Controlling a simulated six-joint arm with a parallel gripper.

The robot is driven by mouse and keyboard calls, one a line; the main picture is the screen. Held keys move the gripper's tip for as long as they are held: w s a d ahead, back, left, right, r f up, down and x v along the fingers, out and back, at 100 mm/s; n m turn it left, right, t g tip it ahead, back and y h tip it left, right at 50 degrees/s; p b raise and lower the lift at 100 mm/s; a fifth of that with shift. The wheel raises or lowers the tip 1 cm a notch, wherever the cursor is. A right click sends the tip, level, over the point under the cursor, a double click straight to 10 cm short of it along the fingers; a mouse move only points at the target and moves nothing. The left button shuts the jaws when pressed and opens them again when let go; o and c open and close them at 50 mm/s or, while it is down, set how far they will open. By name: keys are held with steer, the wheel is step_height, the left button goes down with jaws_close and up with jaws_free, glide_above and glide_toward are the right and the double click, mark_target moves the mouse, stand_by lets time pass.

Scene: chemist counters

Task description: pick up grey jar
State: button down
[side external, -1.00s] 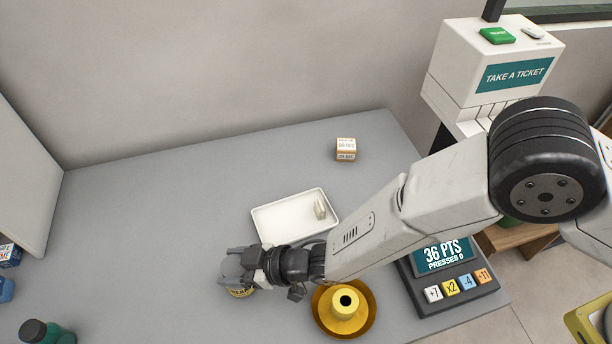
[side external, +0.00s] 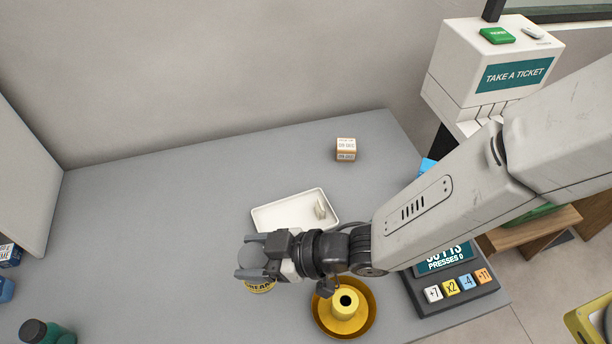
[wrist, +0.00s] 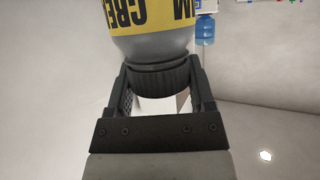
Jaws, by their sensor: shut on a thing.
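The grey jar with a yellow "CREAM" label (side external: 261,287) is at my gripper (side external: 250,258), over the front middle of the counter in the side view. In the wrist view, the jar's grey body and yellow label (wrist: 155,14) fill the top middle. My gripper (wrist: 158,82) is shut around its dark ribbed neck or lid, one finger on each side. The jar's underside is hidden, so its exact height over the counter is hard to tell.
A white tray (side external: 275,217) with a small pale item lies behind my gripper. A yellow round stand (side external: 322,318) is just right of the jar. A small orange-white box (side external: 346,150) sits at the back. A points display with buttons (side external: 455,290) is at right.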

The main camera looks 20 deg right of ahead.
steer(key=s+d+r, duration=0.3)
steer(key=s+d, duration=0.2)
steer(key=d, duration=0.1)
steer(key=shift+s+d+r, duration=0.2)
steer(key=shift+s+r, duration=0.05)
steer(key=shift+r, duration=0.1)
stand_by(0.5)
